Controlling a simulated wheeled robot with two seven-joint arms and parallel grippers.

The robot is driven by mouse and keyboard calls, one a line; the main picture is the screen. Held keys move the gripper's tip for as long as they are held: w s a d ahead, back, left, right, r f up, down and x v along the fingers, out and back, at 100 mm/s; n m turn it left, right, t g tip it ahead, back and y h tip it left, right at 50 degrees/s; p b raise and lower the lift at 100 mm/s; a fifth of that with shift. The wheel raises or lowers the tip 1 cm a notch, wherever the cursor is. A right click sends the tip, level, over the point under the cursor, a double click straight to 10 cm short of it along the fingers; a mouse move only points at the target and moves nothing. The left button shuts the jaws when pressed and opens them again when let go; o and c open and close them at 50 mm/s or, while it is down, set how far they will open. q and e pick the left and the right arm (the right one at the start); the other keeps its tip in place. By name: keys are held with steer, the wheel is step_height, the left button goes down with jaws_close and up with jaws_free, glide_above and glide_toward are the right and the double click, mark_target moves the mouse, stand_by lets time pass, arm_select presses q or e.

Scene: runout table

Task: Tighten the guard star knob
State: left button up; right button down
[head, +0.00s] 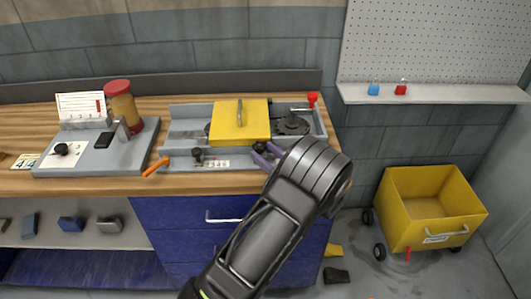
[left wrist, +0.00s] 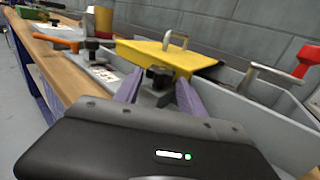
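The yellow guard (head: 240,120) with a metal handle sits on the grey machine bed; it also shows in the left wrist view (left wrist: 155,56). A black star knob (left wrist: 159,76) stands at the guard's front edge, and it also shows in the head view (head: 261,147). My left gripper (head: 265,154) is at this knob. In the left wrist view its two purple fingers (left wrist: 158,82) stand apart on either side of the knob, with small gaps visible. A second black knob (head: 197,153) stands further left on the bed. My right gripper is not in view.
An orange lever (head: 156,166) sticks out at the bed's left front. A red knob (head: 312,98) is at the back right. A red-lidded jar (head: 122,106) and a grey plate (head: 90,156) stand left. A yellow cart (head: 408,209) stands on the floor right.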

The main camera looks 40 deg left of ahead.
arm_select(q)
jaws_close()
steer(key=shift+t, duration=0.3)
steer(key=shift+s+m+t+h+p, duration=0.15)
steer(key=shift+m+t+h+p, duration=0.1)
steer(key=shift+m+t, duration=0.25)
steer(key=shift+s+m+t+h+p, duration=0.1)
steer(key=shift+m+t+h, duration=0.15)
steer(key=shift+m+t, duration=0.25)
steer(key=m+t, duration=0.1)
steer(key=m+t+h, duration=0.2)
steer(key=t, duration=0.1)
steer(key=shift+s+a+p, duration=0.3)
steer(key=shift+s+p, duration=0.05)
steer(key=m+t+h, duration=0.3)
steer(key=shift+s+a+h, duration=0.25)
steer(key=shift+h, duration=0.15)
steer(key=shift+a+m+t+h, duration=0.1)
steer(key=shift+m+t+h, duration=0.65)
steer(key=shift+h, duration=0.35)
steer(key=shift+o, duration=0.3)
jaws_free()
